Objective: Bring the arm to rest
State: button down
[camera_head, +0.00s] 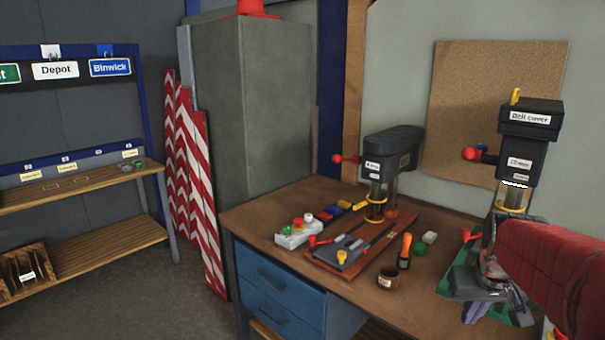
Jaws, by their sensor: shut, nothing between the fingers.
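My red arm (560,275) reaches in from the right edge over the workbench (340,205). My dark gripper (496,306) is at its end, low in front of the right-hand bench machine (525,150). It is shut and empty. The gripper and arm cover the lower part of this machine and part of the green base (452,285) under it. I cannot tell whether the gripper touches the base.
A second drill-like machine (390,150) stands left of it on a reddish board. A button box (297,232), an orange-handled tool (405,250) and a brown cup (388,279) are on the bench. A sign rack (80,150) and striped boards (190,180) stand left. Floor there is clear.

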jog(key=s+a+n+y, duration=0.1)
jog(key=s+a, duration=0.6)
jog(key=a, duration=0.3)
jog(key=s+a+n+t, duration=0.1)
jog(key=s+a, duration=0.7)
jog(key=a, duration=0.2)
jog(key=shift+s+n+t+y, duration=0.15)
jog(key=shift+n+t+y, duration=0.15)
jog(key=shift+y, duration=0.1)
jog(key=shift+r, duration=0.1)
dwell(1.7)
